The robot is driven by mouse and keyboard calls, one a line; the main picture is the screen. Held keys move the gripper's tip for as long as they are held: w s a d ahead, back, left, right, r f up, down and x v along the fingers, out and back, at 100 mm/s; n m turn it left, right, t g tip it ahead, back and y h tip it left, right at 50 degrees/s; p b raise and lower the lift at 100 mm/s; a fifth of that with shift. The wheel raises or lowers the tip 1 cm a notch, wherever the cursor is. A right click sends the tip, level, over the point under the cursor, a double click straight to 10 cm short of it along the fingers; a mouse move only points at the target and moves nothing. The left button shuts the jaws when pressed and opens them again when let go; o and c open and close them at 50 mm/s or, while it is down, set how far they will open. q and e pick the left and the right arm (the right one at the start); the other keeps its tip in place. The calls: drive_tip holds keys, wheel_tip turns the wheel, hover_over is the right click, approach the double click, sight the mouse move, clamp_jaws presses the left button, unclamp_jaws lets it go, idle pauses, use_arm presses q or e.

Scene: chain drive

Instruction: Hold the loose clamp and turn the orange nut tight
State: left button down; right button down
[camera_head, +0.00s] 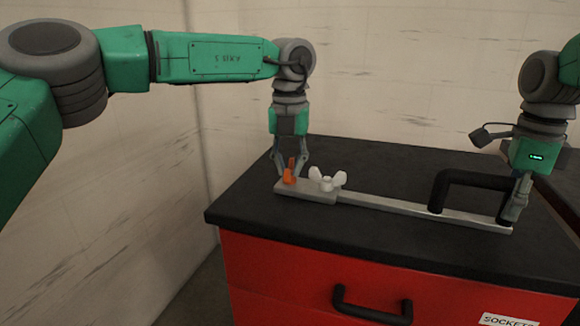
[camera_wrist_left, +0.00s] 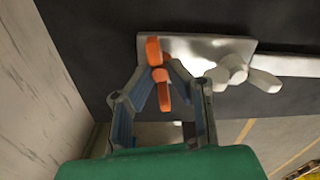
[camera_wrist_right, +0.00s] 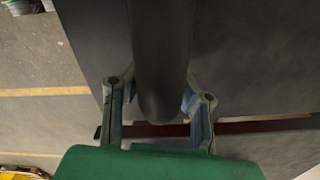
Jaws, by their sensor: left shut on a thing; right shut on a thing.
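The clamp lies on the black cabinet top. Its long metal bar (camera_head: 400,207) runs from a plate at the left to a black handle (camera_head: 470,176) at the right. The orange nut (camera_head: 290,174) stands on the left end of the plate, and it also shows in the left wrist view (camera_wrist_left: 163,90). A white wing nut (camera_head: 326,181) sits beside it. My left gripper (camera_head: 291,170) is shut on the orange nut, fingers on both sides of it. My right gripper (camera_head: 516,205) is shut on the black handle's right end; the right wrist view shows the dark handle (camera_wrist_right: 160,55) between the fingers.
The black cabinet top (camera_head: 380,160) is otherwise mostly clear. A red drawer front with a black pull (camera_head: 372,307) and a sockets label (camera_head: 507,320) is below its front edge. A pale wall stands behind and at the left.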

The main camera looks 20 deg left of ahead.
use_arm(q)
drive_tip(key=shift+a, duration=0.1)
drive_tip(key=c, duration=1.5)
unclamp_jaws()
drive_tip(key=shift+c, duration=0.2)
wheel_tip(320, 180, up, 12)
drive_tip(key=shift+w, duration=0.1)
